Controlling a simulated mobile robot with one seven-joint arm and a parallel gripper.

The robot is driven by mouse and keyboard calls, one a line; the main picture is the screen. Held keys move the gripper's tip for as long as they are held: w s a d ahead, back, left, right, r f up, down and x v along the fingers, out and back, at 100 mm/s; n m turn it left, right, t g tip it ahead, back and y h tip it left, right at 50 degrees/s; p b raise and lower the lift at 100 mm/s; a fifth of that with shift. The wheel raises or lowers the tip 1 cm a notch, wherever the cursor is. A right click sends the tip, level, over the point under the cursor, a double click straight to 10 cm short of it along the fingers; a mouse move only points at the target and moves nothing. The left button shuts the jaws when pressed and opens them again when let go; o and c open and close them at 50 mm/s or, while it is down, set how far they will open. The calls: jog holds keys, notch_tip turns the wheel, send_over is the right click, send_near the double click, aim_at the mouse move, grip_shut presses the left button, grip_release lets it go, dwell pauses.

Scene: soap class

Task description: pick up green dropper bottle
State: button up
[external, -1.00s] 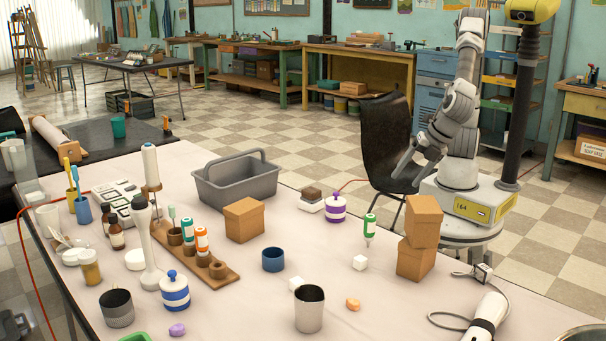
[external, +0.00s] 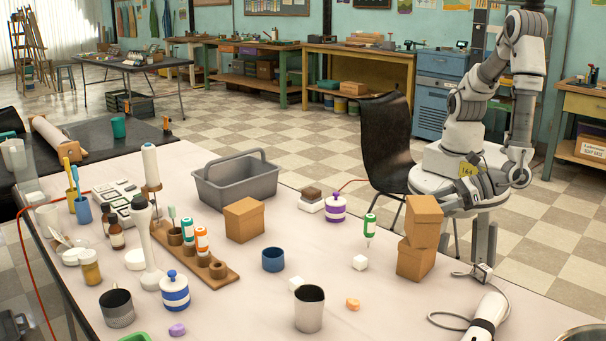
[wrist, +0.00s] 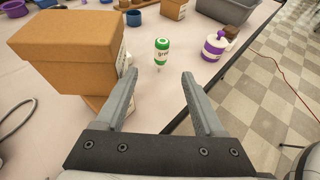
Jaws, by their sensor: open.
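The green dropper bottle (external: 370,226) stands on the pale table, left of the stacked boxes, with a green and white body. Its narrow end appears to point down. In the wrist view the bottle (wrist: 162,50) shows upright beyond my fingertips, roughly centred between them. My gripper (wrist: 160,76) is open and empty. In the external view my gripper (external: 485,245) is right of the stacked boxes at the table's edge, apart from the bottle.
Two stacked cardboard boxes, upper (external: 423,220) and lower (external: 416,262), stand between my gripper and the bottle in the external view. The upper box (wrist: 70,45) is close to my left finger in the wrist view.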

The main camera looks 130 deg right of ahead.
aim_at(369, 232)
jog(key=b+x, duration=0.1)
jog(key=x, duration=1)
jog(key=shift+w+d+f+b, duration=0.1)
jog(key=shift+d+f+b, duration=0.15)
jog(key=shift+f+b, duration=0.1)
jog(key=shift+b+x, duration=0.45)
jog(key=shift+x, duration=2.3)
jog(key=shift+r, duration=0.2)
grip_shut()
